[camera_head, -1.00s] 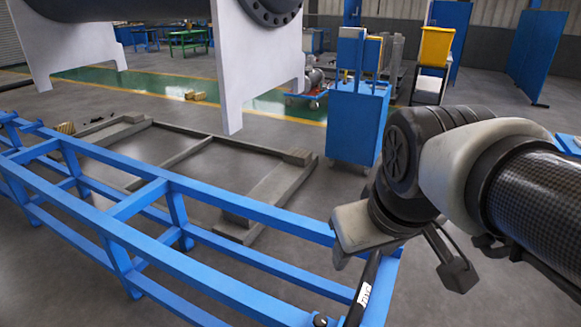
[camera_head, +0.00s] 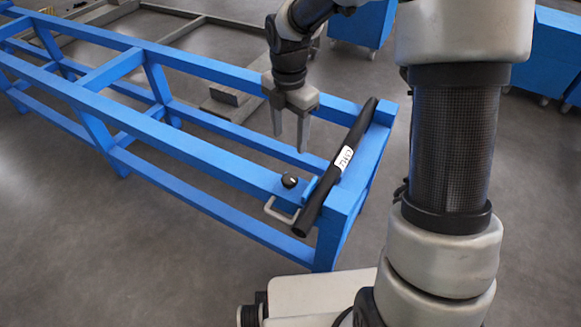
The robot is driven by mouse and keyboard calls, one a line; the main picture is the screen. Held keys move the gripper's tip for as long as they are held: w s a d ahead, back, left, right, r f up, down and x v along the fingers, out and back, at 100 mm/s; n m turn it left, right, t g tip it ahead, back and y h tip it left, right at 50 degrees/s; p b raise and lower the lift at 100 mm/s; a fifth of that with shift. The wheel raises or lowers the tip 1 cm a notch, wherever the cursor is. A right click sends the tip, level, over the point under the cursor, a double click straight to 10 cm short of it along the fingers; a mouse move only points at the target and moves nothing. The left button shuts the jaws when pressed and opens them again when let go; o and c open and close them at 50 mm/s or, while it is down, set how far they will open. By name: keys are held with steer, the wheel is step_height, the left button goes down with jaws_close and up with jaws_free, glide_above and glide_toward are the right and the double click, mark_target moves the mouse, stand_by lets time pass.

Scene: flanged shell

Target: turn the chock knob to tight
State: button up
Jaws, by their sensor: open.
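The chock knob (camera_head: 290,181) is a small black round knob with a light mark on it. It sits on the near rail of the blue frame, near the frame's right end. My gripper (camera_head: 290,146) is above and behind the knob, apart from it, with its fingers pointing down. The fingers are apart and nothing shows between them. The knob's mark is too small to read its setting.
A black bar (camera_head: 335,170) with a white label lies across the end of the blue frame (camera_head: 190,152), right of the knob. A grey handle (camera_head: 281,210) sticks out just below the knob. Blue cabinets (camera_head: 545,55) stand behind at right.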

mark_target(290, 178)
step_height(290, 178, down, 16)
steer(key=b, duration=0.4)
steer(key=shift+r, duration=0.1)
steer(key=c, duration=1)
steer(key=shift+c, duration=0.2)
